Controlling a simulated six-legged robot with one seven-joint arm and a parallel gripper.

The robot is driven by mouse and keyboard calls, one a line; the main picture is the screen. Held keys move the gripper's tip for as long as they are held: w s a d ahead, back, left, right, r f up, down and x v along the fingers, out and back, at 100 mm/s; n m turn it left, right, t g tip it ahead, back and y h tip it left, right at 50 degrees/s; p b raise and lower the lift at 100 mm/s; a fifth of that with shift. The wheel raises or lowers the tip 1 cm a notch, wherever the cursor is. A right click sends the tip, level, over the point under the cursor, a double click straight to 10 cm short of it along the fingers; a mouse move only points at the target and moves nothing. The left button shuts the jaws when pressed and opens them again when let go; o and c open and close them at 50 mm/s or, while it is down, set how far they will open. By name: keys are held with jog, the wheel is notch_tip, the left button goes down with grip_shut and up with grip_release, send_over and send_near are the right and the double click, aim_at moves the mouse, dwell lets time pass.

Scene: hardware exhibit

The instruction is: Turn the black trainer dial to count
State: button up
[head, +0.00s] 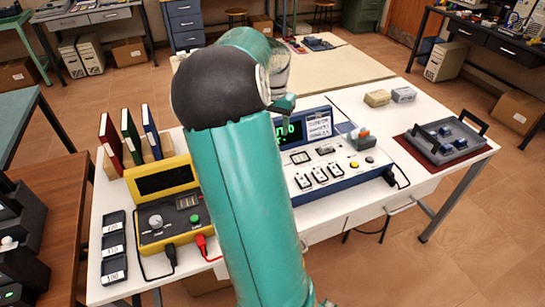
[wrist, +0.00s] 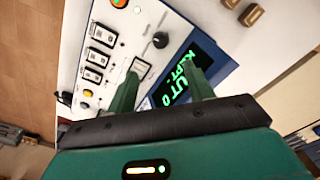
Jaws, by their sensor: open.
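The trainer is a blue-cased unit with a pale sloped panel (head: 345,172), partly hidden by my arm in the head view. Its black dial (wrist: 160,40) stands on the panel beside the display in the wrist view, and a small dark knob (head: 326,149) shows there in the head view. The display (wrist: 180,78) has green characters, partly covered by a finger and too unclear to read fully. My gripper (wrist: 162,69) is open and empty, its two green fingers over the panel near the display.
A yellow instrument (head: 163,205) with red and black leads stands left of the trainer. Colored binders (head: 130,135) stand behind it, and dark labelled blocks (head: 114,247) lie at the left. Small blocks (head: 377,98) lie behind.

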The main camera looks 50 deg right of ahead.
notch_tip(320, 180, down, 14)
jog(key=shift+r, duration=0.2)
dwell(0.4)
jog(key=c, duration=1)
